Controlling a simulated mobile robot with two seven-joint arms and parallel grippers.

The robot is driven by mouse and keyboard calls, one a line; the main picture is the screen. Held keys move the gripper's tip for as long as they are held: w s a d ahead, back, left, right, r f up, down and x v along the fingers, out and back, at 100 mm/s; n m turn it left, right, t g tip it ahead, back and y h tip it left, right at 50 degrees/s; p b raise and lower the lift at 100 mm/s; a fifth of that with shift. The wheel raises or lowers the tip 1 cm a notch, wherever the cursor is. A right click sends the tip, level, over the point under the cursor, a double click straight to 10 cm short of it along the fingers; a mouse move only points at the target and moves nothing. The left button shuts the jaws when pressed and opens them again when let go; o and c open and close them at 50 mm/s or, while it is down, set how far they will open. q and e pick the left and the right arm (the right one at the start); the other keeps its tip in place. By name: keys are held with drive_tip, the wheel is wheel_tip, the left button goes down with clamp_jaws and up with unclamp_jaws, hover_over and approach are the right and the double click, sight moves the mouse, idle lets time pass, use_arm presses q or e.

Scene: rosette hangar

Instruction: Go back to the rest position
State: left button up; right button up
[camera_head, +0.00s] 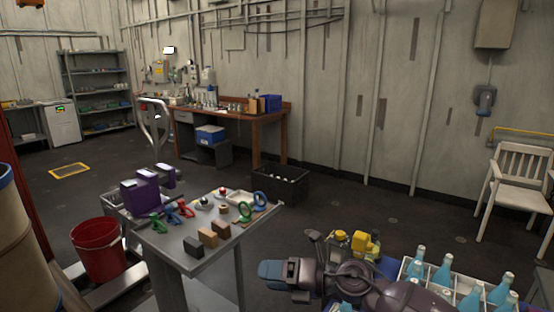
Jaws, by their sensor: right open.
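My right gripper (274,271) reaches in from the lower right, with its blue-tipped end pointing left. It is open, and I see nothing held in it. It is over the floor, to the right of the grey table, with a gap between them in the picture. My right arm (360,284) runs along the bottom of the view and hides part of what lies behind it. My left gripper is not in view.
A grey table (180,243) bears blocks, rings and coloured tools. A crate of blue bottles (440,272) and yellow items (362,244) lie close to my right arm. A red bucket (98,252), a black crate (281,184) and a white chair (518,190) stand around.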

drive_tip(key=s+d+r+m+t+h, duration=0.15)
drive_tip(key=d+m+t, duration=0.25)
drive_tip(key=m+t, duration=0.4)
drive_tip(key=d+m+t+h, duration=0.3)
drive_tip(key=d+m+t, duration=0.25)
drive_tip(key=m, duration=0.45)
drive_tip(key=s+d+f+m+h, duration=0.5)
drive_tip(key=d+f+m+h, duration=0.2)
drive_tip(key=d+m+h, duration=0.45)
drive_tip(key=s+d+f+m+g, duration=0.3)
drive_tip(key=s+g, duration=0.2)
drive_tip(key=s, duration=0.4)
drive_tip(key=s+d+f+m+g+h, duration=0.1)
drive_tip(key=s+d+f+m+g, duration=0.2)
drive_tip(key=s, duration=0.5)
drive_tip(key=s+d+f+m+g, duration=0.2)
drive_tip(key=s+f+m+g, duration=0.3)
drive_tip(key=s, duration=0.4)
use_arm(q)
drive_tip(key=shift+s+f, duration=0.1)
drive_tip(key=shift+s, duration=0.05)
use_arm(e)
drive_tip(key=w+f+n+t, duration=0.2)
drive_tip(key=w+f+t, duration=0.5)
drive_tip(key=f, duration=0.2)
drive_tip(key=shift+a+f, duration=0.2)
drive_tip(key=shift+a, duration=0.05)
drive_tip(key=shift+c, duration=0.2)
